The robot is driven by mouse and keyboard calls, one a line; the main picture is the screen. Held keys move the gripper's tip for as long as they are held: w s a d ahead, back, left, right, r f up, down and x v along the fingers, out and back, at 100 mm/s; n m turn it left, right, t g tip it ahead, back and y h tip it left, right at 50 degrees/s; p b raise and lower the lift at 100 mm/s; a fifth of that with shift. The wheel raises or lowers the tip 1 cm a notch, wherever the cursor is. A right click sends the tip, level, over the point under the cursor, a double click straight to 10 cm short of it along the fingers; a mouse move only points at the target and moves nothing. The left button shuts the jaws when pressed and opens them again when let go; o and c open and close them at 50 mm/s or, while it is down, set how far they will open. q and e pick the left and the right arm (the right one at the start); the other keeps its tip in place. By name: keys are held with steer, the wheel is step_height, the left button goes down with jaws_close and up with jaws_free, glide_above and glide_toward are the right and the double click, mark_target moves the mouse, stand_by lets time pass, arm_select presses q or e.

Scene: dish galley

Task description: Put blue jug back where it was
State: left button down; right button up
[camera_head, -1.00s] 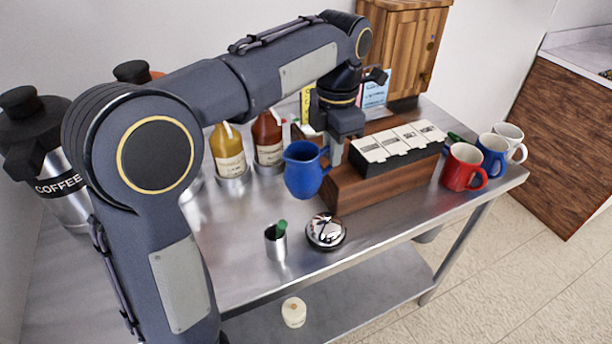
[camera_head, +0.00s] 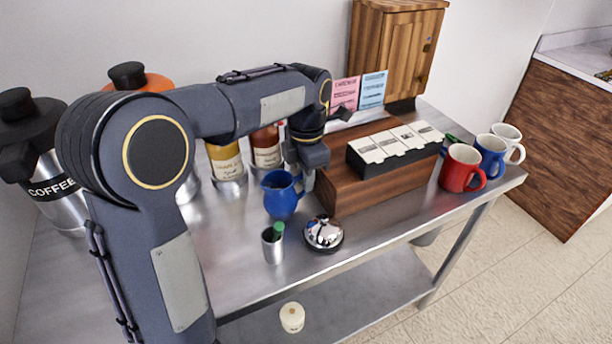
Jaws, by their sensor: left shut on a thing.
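The blue jug (camera_head: 279,196) is upright, low over or on the steel table (camera_head: 235,265), left of the wooden stand and behind the bell. My left gripper (camera_head: 303,182) reaches down at the jug's right side and is shut on it, near its handle. Whether the jug's base touches the steel cannot be told. My right gripper is out of the picture.
A bell (camera_head: 324,233) and a small steel cup (camera_head: 272,245) stand in front of the jug. Syrup bottles (camera_head: 226,166) stand behind it. The wooden stand (camera_head: 385,188) is close on the right. Red mug (camera_head: 462,168) and others stand at the right end.

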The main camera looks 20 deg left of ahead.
arm_select(q)
steer(key=c, duration=1.9)
jaws_free()
steer(key=shift+f, duration=0.15)
steer(key=o, duration=0.4)
step_height(320, 180, up, 12)
steer(key=shift+r+p, duration=0.15)
steer(key=shift+p, duration=0.8)
